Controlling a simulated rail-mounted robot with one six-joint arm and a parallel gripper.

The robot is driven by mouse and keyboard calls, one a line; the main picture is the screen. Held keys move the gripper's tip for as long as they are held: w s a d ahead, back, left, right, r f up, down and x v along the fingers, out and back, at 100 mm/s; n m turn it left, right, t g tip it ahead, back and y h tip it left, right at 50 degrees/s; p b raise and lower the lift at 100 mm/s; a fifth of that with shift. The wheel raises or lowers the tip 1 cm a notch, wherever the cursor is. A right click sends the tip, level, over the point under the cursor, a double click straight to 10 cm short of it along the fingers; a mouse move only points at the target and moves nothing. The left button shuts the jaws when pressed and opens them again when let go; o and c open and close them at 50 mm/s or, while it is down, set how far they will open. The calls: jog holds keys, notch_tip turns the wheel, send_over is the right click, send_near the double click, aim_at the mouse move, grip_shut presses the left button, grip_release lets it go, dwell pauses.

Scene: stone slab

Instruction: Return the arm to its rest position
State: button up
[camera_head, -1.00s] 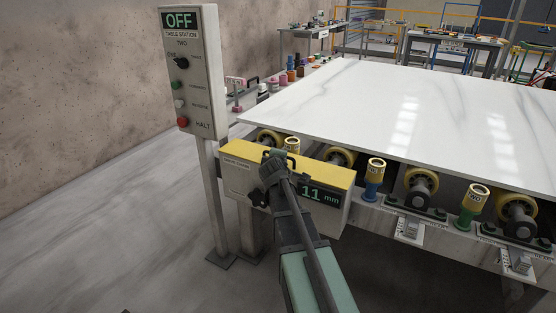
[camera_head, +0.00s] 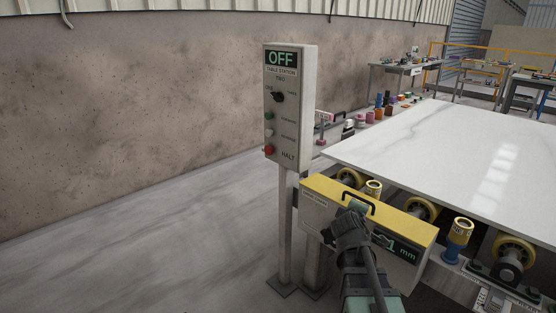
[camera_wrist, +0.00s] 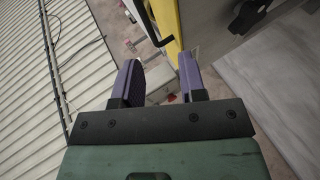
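My arm reaches up from the bottom of the head view, with my gripper (camera_head: 357,206) in front of the yellow-topped gauge box (camera_head: 385,210). In the wrist view my gripper (camera_wrist: 158,62) has its two purple-grey fingers apart, with nothing held between them. The box's yellow edge (camera_wrist: 168,20) and black handle also show there, beyond the fingers. My arm covers part of the box's green number display (camera_head: 402,249). I cannot tell how close the fingers are to the box.
A control post (camera_head: 290,110) reading OFF stands left of the box. A white marble slab (camera_head: 450,150) lies over yellow rollers (camera_head: 515,252) at right. Work tables (camera_head: 405,68) stand behind. The floor (camera_head: 150,240) at left is clear.

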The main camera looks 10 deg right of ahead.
jog(key=s+a+f+m+g+y, duration=0.4)
jog(key=s+a+f+m+g, duration=0.4)
jog(key=s+f, duration=0.15)
jog(key=s+a+g+y, duration=0.2)
jog(key=s+a, duration=0.2)
jog(key=a, duration=0.3)
jog(key=s+a+g+y, duration=0.1)
jog(key=s+a+y, duration=0.1)
jog(key=s+a, duration=0.35)
notch_tip(320, 180, up, 16)
jog(key=w+a+p, duration=0.1)
jog(key=w+p, duration=0.1)
jog(key=p, duration=1.5)
jog(key=shift+w+a+r, duration=0.15)
jog(key=shift+a+r, duration=0.05)
jog(key=shift+a, duration=0.15)
jog(key=shift+c, duration=0.2)
